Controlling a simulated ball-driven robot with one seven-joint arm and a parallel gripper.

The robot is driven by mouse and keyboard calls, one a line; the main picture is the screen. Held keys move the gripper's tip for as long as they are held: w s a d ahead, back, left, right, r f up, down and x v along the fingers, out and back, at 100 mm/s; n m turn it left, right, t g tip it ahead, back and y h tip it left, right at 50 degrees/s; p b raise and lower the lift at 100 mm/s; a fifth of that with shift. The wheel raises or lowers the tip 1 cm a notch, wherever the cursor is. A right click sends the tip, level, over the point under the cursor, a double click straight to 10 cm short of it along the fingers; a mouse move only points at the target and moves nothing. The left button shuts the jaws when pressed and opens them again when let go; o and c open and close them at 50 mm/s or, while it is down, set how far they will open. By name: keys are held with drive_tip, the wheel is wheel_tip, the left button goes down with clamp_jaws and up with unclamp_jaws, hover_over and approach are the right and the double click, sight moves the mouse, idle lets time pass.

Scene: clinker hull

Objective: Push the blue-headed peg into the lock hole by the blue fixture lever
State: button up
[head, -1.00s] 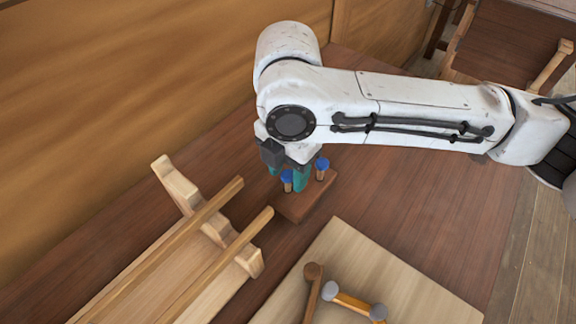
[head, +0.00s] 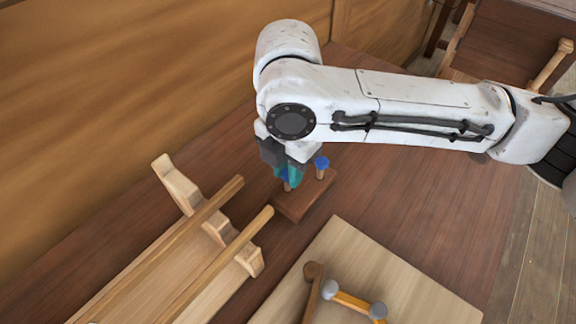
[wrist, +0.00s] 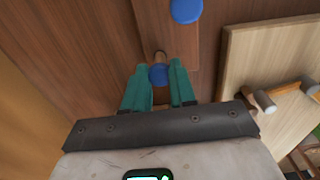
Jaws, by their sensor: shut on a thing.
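Two blue-headed pegs stand upright in a small brown block (head: 308,204). My gripper (head: 290,181) points down over the block's left end, its teal fingers shut on the left blue-headed peg (head: 286,187). In the wrist view that peg's blue head (wrist: 158,75) shows between the fingertips (wrist: 158,72). The other blue-headed peg (head: 321,164) stands free just right of the fingers; its head shows at the top of the wrist view (wrist: 186,11). I see no blue lever and cannot make out a lock hole.
A pale board (head: 400,280) at the lower right carries a brown wooden arm (head: 313,290) and an orange bar with grey ends (head: 352,303). A wooden rack with two long rails (head: 205,215) lies to the left. The dark tabletop (head: 430,200) on the right is clear.

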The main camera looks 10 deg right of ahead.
drive_tip(key=shift+r+p, duration=2.3)
drive_tip(key=shift+r, duration=0.2)
